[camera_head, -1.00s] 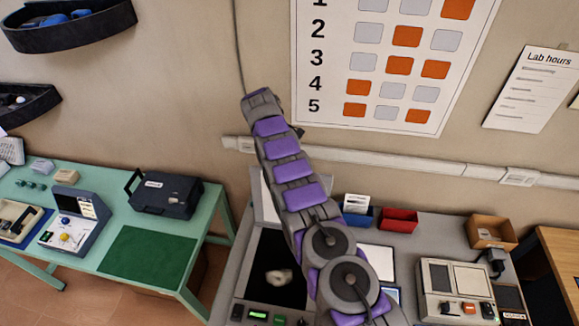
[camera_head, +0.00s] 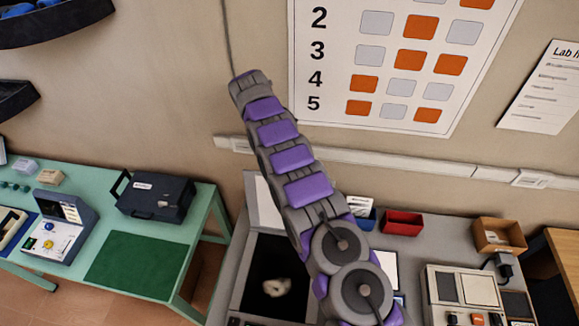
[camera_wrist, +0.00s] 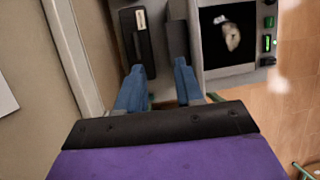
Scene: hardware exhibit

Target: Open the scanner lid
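The scanner appears to be the grey device with a dark bed (camera_head: 255,300) in the lower middle of the head view. A small whitish lump (camera_head: 276,287) lies on the bed, which is exposed. A pale panel (camera_head: 264,205) stands up behind it and looks like the raised lid; my arm hides part of it. The bed also shows in the wrist view (camera_wrist: 215,55), with lit green buttons at its right. My gripper (camera_wrist: 160,68) has its two blue fingers apart. A dark grey piece (camera_wrist: 178,30) lies just beyond the right finger; contact cannot be told. The gripper is hidden in the head view.
A dark box with a pale label (camera_wrist: 136,35) is beyond the left finger. A green table with a dark case (camera_head: 155,195) stands left. A red bin (camera_head: 402,223), a cardboard box (camera_head: 498,236) and another device (camera_head: 462,292) are right. The wall is close behind.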

